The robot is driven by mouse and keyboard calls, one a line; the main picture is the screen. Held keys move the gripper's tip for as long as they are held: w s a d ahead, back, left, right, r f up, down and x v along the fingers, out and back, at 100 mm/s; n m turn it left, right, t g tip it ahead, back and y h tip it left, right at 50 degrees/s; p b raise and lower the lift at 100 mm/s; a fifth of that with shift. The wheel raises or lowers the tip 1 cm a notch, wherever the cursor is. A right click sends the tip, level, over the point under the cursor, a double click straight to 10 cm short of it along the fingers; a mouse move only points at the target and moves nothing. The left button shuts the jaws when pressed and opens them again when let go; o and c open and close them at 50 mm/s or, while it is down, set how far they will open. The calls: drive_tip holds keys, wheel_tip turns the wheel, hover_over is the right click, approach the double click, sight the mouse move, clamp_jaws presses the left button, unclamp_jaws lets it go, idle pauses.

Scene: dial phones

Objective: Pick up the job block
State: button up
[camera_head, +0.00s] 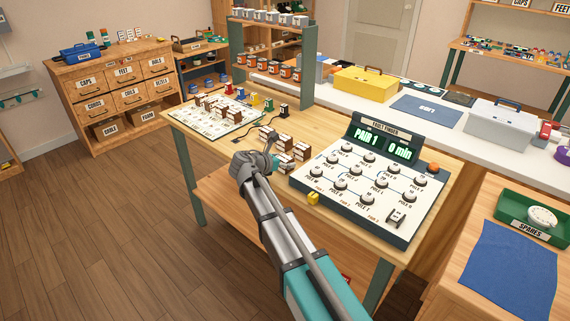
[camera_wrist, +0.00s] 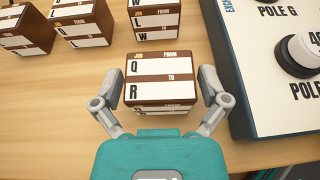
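A job block (camera_wrist: 160,88), brown with white labels reading Q under FROM and R under TO, sits in the wrist view between the two fingers of my gripper (camera_wrist: 159,80). The fingers are apart, one on each side of the block, with a small gap visible at each side. In the head view my gripper (camera_head: 272,147) is low over the table beside a cluster of job blocks (camera_head: 301,151); the arm partly hides that spot. Other job blocks stand beyond it in the wrist view, one with L and W (camera_wrist: 155,24), one farther left (camera_wrist: 82,22).
A white board (camera_head: 212,118) with more blocks lies at left. A yellow piece (camera_head: 313,198) sits at the panel's front edge.

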drive_tip(key=c, duration=0.7)
drive_tip(key=shift+c, duration=0.2)
drive_tip(key=shift+r, duration=0.1)
wheel_tip(320, 180, up, 2)
drive_tip(key=p, duration=0.2)
drive_tip(key=shift+r+p, duration=0.25)
drive_tip(key=shift+p, duration=0.1)
drive_tip(key=s+d+r+p, duration=0.1)
drive_tip(key=s+r+p, duration=0.9)
drive_tip(key=s, duration=0.4)
drive_tip(key=shift+d+r, duration=0.15)
drive_tip(key=shift+r, duration=0.05)
